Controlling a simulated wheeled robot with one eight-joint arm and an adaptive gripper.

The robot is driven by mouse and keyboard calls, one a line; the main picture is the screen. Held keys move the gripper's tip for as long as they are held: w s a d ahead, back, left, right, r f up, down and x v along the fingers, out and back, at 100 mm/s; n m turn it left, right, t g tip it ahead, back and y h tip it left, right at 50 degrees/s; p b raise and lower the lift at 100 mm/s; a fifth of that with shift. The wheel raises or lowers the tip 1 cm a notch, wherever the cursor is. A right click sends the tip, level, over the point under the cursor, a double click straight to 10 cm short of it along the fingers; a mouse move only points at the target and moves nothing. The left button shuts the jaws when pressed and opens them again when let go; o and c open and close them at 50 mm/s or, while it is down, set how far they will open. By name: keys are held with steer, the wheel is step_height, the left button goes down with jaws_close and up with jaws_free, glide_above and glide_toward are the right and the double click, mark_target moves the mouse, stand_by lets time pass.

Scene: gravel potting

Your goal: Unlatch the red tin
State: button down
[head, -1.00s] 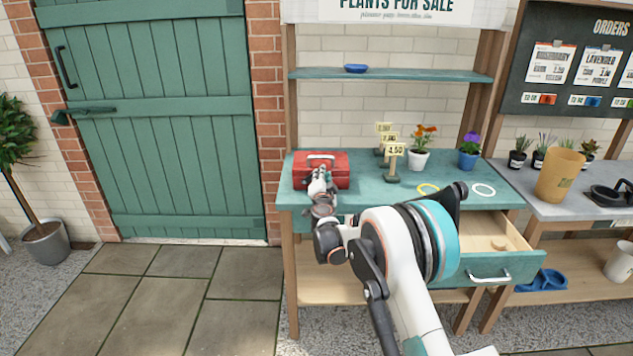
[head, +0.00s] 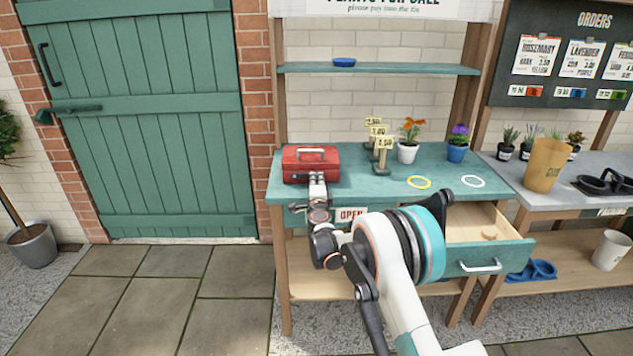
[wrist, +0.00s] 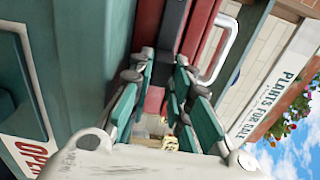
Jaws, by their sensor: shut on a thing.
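The red tin (head: 297,165) stands at the left end of the green potting bench, its lid down and its pale handle (head: 311,150) on top. My gripper (head: 317,177) is at the tin's front face, pointing toward it. In the wrist view the tin's red side (wrist: 201,30) and handle (wrist: 222,50) show beyond the fingers. My gripper (wrist: 164,66) is shut on a dark strip (wrist: 172,30) at the tin's front, seemingly the latch. The fingers hide part of it, and its exact position cannot be told.
Price signs (head: 383,145) and two flower pots stand right of the tin on the bench (head: 350,187). A drawer (head: 483,262) juts open at the front right. An OPEN sign (head: 351,215) hangs below the bench top. Paving to the left is clear.

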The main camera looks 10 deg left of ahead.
steer(key=shift+f, duration=0.1)
stand_by(0.3)
steer(key=c, duration=1.5)
jaws_free()
